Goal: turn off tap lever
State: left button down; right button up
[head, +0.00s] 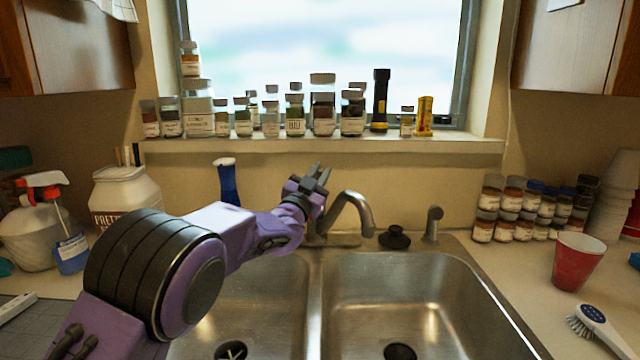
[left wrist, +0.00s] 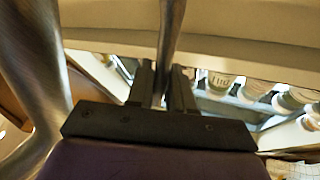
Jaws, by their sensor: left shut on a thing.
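The metal tap (head: 354,207) stands behind the double sink, its curved spout reaching right over the divider. My left gripper (head: 319,174) is at the tap's upper left, above its base. In the left wrist view, the gripper (left wrist: 161,86) has its two dark fingers on either side of a slim metal rod, the tap lever (left wrist: 171,28), and is shut on it. The thicker spout (left wrist: 38,75) runs down the left of that view. In the head view the lever is hidden or blends with the fingers. My right gripper is not in view.
The sink's right basin (head: 420,300) is empty. A black stopper (head: 394,238) and small metal fixture (head: 433,223) sit right of the spout. A blue bottle (head: 228,182) stands behind my arm. Jars (head: 295,115) line the sill; a red cup (head: 577,262) and brush (head: 598,325) are right.

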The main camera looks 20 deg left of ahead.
pick_arm(q)
jog(key=shift+f, duration=0.1)
jog(key=c, duration=1.1)
grip_release()
jog(key=b+v, duration=0.3)
jog(key=v, duration=0.7)
jog(key=shift+s, duration=0.3)
